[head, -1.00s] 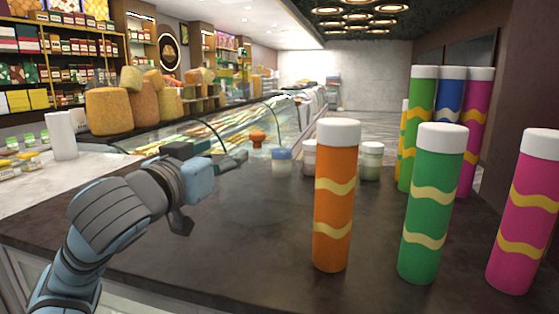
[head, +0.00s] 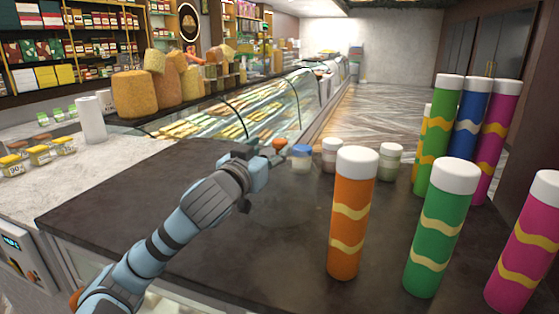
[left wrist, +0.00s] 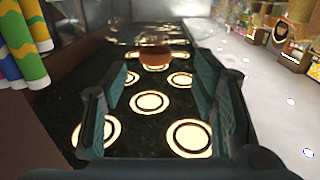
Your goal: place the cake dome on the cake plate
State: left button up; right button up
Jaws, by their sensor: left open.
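An orange knob (head: 279,143) shows just past my left gripper in the head view. In the left wrist view the orange-brown knob (left wrist: 155,56) lies ahead, between the open fingers and near their tips. A faint, see-through round shape (head: 288,208) shows on the dark counter below it, seemingly the clear cake dome. Its edges are hard to make out. I cannot tell the cake plate apart. My left gripper (head: 270,168) is open and empty, held above the counter, also seen in the left wrist view (left wrist: 155,78). My right gripper is out of view.
An orange tube (head: 352,215), a green tube (head: 438,230) and a pink tube (head: 525,250) stand at the right, with more tubes behind. Small jars, one blue-lidded (head: 301,160), stand beyond the knob. The dark counter (head: 120,205) is bare at the left.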

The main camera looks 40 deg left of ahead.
aim_at(277, 144)
pick_arm(q)
jog(key=p+x, duration=0.1)
jog(key=x, duration=0.1)
jog(key=p+x, duration=0.1)
jog(key=x, duration=0.1)
jog(key=shift+w+d+r, duration=0.2)
jog(key=shift+w+f, duration=0.15)
jog(key=shift+w, duration=0.1)
jog(key=shift+s, duration=0.15)
grip_shut()
